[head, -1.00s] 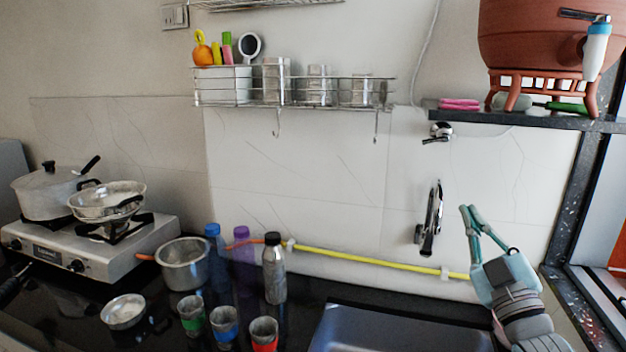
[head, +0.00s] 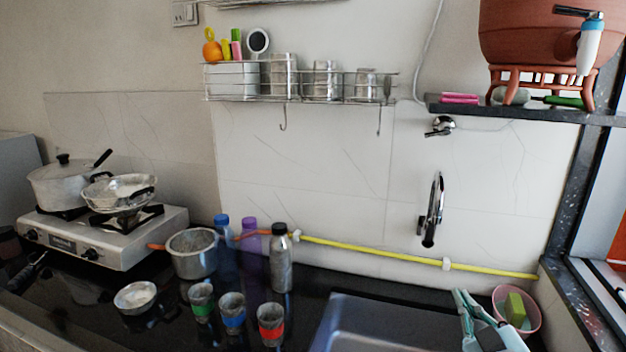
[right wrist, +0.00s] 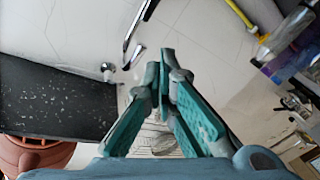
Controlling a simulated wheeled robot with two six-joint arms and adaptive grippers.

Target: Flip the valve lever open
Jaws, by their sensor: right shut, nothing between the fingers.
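The clay waterpot (head: 540,35) stands on an openwork clay stand on the shelf at the upper right of the head view. Its tap (head: 589,48) has a white and blue body, with a dark valve lever (head: 572,12) sticking out to the left at the top. In the right wrist view, part of reddish-brown clay (right wrist: 30,150) shows at the lower left; the lever cannot be made out there. My right gripper (head: 461,292) is low by the sink, well below the pot, shut and empty. Its teal fingers (right wrist: 165,60) also show in the right wrist view. My left gripper is out of view.
The dark shelf (head: 470,112) holds the pot and pink items. A wall tap (head: 439,126), a faucet (head: 433,210) and a yellow hose (head: 380,252) are on the wall. A pink bowl (head: 531,318) is beside my right gripper. Bottles and cups stand left of the sink (head: 390,325).

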